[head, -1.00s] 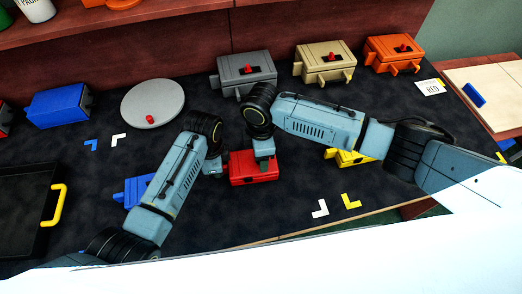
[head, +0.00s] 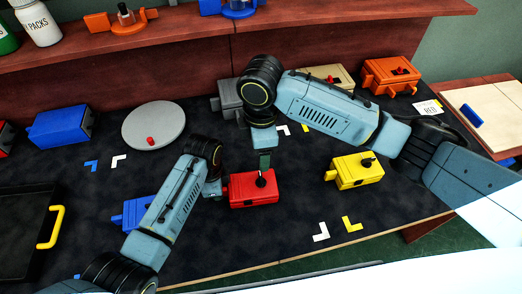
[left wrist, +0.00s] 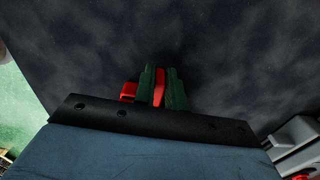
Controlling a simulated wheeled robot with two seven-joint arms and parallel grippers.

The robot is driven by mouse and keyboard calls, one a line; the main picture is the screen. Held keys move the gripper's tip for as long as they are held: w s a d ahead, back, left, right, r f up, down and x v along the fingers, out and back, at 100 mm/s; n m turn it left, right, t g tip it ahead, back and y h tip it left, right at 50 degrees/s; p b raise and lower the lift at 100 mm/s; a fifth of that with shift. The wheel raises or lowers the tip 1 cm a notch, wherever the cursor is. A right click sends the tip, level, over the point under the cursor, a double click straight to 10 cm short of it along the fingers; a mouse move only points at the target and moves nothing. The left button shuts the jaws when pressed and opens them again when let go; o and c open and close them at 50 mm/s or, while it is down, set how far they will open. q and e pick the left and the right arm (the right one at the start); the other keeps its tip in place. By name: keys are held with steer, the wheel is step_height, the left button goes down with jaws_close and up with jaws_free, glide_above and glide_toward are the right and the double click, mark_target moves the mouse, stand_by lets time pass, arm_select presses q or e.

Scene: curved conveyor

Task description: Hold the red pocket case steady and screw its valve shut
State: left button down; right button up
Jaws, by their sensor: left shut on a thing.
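The red pocket case (head: 243,191) lies on the dark mat, with a black valve (head: 261,181) standing on its top. My left gripper (head: 213,188) is at the case's left end. In the left wrist view, its green fingers (left wrist: 161,78) are shut on a red tab (left wrist: 160,89) of the case, and another red part (left wrist: 128,91) shows beside them. My right gripper (head: 265,163) points down just above the valve. Its fingers appear edge-on, so their opening is unclear, and I cannot tell whether they touch the valve.
A yellow case (head: 354,173) with a black valve lies to the right, and a blue case (head: 136,212) is partly behind my left arm. Grey, tan and orange cases stand at the back. A grey disc (head: 153,126) and black tray (head: 22,228) are left.

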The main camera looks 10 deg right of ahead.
arm_select(q)
steer(key=c, duration=1.4)
jaws_free()
steer(key=shift+o, duration=0.2)
